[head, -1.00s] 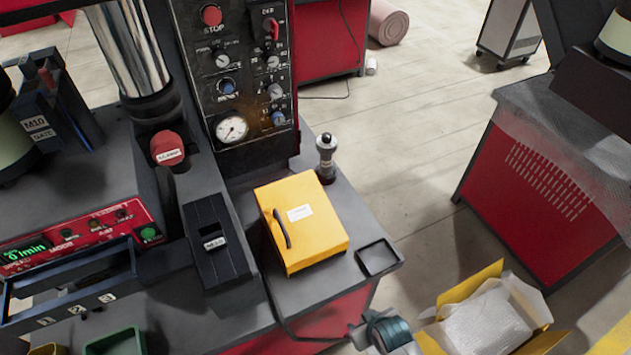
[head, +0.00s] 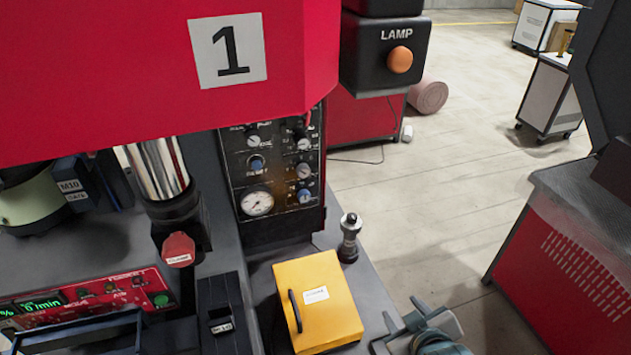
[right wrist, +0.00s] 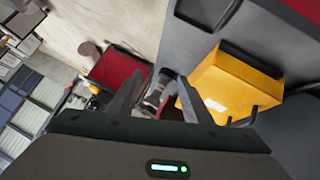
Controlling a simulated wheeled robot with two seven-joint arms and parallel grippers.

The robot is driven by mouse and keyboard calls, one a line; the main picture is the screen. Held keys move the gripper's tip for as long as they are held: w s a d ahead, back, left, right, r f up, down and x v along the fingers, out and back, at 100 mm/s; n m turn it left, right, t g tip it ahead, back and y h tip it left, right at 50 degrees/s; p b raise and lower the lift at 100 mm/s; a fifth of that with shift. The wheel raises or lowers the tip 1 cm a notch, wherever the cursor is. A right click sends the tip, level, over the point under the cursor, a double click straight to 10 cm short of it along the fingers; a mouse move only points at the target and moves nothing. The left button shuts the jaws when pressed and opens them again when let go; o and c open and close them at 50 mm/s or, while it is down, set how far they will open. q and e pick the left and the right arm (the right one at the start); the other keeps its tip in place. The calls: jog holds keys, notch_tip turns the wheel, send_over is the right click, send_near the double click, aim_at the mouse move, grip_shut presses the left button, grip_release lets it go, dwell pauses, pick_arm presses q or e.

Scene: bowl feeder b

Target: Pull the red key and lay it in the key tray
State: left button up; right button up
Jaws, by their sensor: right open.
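The control panel (head: 275,180) stands at the middle of the head view. The red key sits at its upper right; the red housing hides most of it, and only a small red bit (head: 307,119) shows at the housing's lower edge. The key tray, a small dark square tray, is largely covered by my right gripper in the head view; a dark tray (right wrist: 204,12) shows at the top of the right wrist view. My right gripper (head: 405,318) is beside the yellow box, apart from the key; its fingers (right wrist: 158,95) are spread and empty. My left gripper is out of view.
A yellow box (head: 318,300) with a black handle lies in front of the panel. A dark post with a ball top (head: 350,238) stands behind it. The red housing marked 1 (head: 150,70) overhangs the panel's upper part. A lamp box (head: 385,50) is at its right.

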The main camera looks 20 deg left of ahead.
jog(key=w+a+r+n+t+y, duration=0.1)
jog(key=w+a+r+n+t, duration=0.15)
jog(key=w+a+r, duration=0.4)
jog(key=w+a+r+n+t+y, duration=0.1)
jog(key=w+a+r+n+y, duration=0.2)
jog(key=r, duration=0.7)
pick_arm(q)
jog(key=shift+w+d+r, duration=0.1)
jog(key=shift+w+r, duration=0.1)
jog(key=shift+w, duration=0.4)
pick_arm(e)
jog(key=n+t+y, duration=0.3)
jog(key=n, duration=0.6)
send_near(308, 119)
jog(key=shift+w+a+r+g, duration=0.1)
jog(key=shift+w+a+g, duration=0.15)
jog(key=shift+w, duration=0.25)
jog(key=shift+d, duration=0.1)
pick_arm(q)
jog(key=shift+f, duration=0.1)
pick_arm(e)
jog(key=shift+w, duration=0.1)
